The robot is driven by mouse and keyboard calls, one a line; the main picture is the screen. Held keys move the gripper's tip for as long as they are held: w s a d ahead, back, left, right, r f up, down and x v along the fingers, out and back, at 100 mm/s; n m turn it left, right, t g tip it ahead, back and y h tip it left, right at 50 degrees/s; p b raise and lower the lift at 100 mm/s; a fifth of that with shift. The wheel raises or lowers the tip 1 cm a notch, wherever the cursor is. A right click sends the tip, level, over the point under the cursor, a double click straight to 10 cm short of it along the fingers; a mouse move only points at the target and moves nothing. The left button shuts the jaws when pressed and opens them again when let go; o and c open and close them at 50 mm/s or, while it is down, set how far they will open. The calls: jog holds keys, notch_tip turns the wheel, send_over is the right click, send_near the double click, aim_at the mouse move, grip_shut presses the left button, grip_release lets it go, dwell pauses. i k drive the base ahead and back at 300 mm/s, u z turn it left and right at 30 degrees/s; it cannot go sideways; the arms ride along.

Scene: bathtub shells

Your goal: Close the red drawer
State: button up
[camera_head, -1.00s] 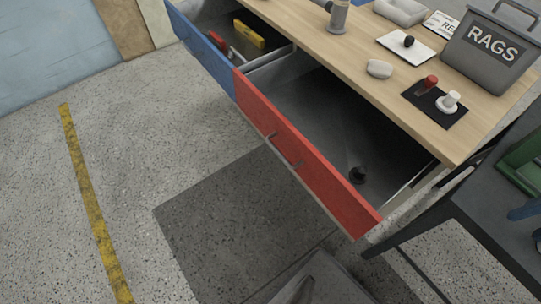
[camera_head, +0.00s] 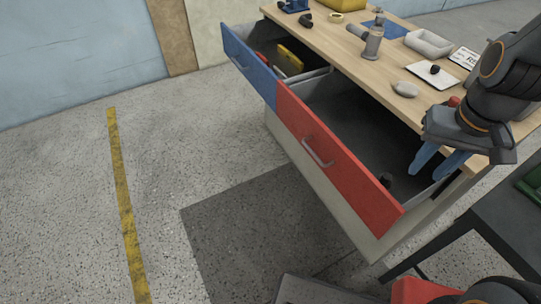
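The red drawer (camera_head: 336,164) is pulled out from the wooden-topped workbench (camera_head: 370,72). Its red front has a grey bar handle (camera_head: 317,153). A small dark object (camera_head: 386,180) lies inside near its right end. My gripper (camera_head: 437,166) hangs at the right, over the right end of the drawer, its two blue fingers apart and pointing down and left. Nothing shows between the fingers. Whether a finger touches the drawer cannot be told.
A blue drawer (camera_head: 249,63) beside it on the left is also pulled out, with a yellow item (camera_head: 290,58) inside. A dark table (camera_head: 497,226) stands at the lower right. The floor left of the drawers is clear, with a yellow line (camera_head: 124,195).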

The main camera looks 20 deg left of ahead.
aim_at(351, 136)
jog(key=u, duration=2.25)
jog(key=k, duration=1)
jog(key=z, duration=0.95)
jog(key=i, duration=1)
jog(key=k, duration=0.5)
jog(key=u, duration=0.7)
jog(key=i, duration=0.75)
jog(key=z, duration=0.7)
